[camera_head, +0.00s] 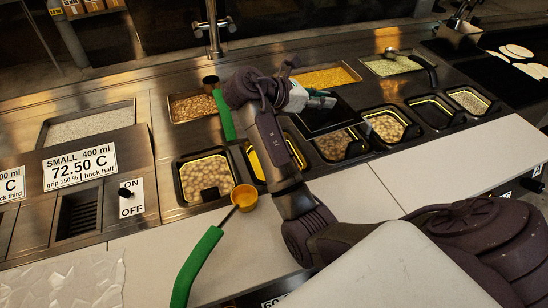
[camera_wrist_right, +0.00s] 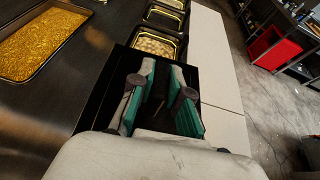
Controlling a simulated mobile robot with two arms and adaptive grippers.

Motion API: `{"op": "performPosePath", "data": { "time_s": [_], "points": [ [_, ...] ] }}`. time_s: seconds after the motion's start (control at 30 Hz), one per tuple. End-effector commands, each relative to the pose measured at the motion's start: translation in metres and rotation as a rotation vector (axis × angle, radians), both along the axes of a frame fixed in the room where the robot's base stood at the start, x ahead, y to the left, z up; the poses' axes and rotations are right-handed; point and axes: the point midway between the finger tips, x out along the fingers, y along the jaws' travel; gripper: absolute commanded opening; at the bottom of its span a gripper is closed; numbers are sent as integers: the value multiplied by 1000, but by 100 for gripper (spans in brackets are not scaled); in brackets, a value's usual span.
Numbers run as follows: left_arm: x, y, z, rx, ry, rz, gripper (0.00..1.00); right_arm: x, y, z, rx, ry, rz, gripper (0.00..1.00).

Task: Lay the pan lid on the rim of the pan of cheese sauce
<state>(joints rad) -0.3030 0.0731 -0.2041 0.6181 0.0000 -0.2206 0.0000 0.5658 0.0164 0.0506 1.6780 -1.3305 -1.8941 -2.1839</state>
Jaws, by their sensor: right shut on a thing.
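The pan lid is a dark square plate (camera_head: 318,122), held roughly flat by my right gripper (camera_head: 320,99) above the back edge of the front pan row. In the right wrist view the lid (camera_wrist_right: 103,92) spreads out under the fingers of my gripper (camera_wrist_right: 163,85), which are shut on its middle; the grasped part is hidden. An orange-yellow filling, seemingly the pan of cheese sauce (camera_head: 255,163), shows in the front row, left of the lid. My right forearm covers much of it. My left gripper is out of view.
Front-row pans of pale round food (camera_head: 206,178) flank the sauce pan. A small orange ladle (camera_head: 244,197) with a green handle stands out over the front counter. A tray of yellow shreds (camera_head: 328,78) lies behind the lid. The pale counter (camera_head: 352,195) has free room.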

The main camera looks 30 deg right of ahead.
Motion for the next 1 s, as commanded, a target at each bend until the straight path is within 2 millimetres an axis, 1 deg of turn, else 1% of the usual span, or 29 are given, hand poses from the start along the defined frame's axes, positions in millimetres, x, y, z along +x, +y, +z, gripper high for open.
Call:
{"op": "performPosePath", "data": {
  "time_s": [0.07, 0.17, 0.27, 0.5, 0.6, 0.7, 0.83, 1.0],
  "points": [
    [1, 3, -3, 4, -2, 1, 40, -2, 5, -6, 2, -1, -47, 0],
    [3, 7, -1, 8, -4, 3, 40, 0, 16, -13, 0, 1, -69, 0],
    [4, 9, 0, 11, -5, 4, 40, 8, 34, -25, -3, 3, -68, 0],
    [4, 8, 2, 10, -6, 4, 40, 30, 83, -57, -2, 2, -66, 0],
    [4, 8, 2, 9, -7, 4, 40, 37, 98, -67, -3, 0, -68, 0],
    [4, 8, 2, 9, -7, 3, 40, 41, 108, -73, -4, -1, -68, 0],
    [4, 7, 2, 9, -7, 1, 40, 42, 111, -81, -5, -1, -69, 0],
    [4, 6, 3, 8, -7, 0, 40, 42, 111, -106, -4, 1, -69, 0]
  ]
}}
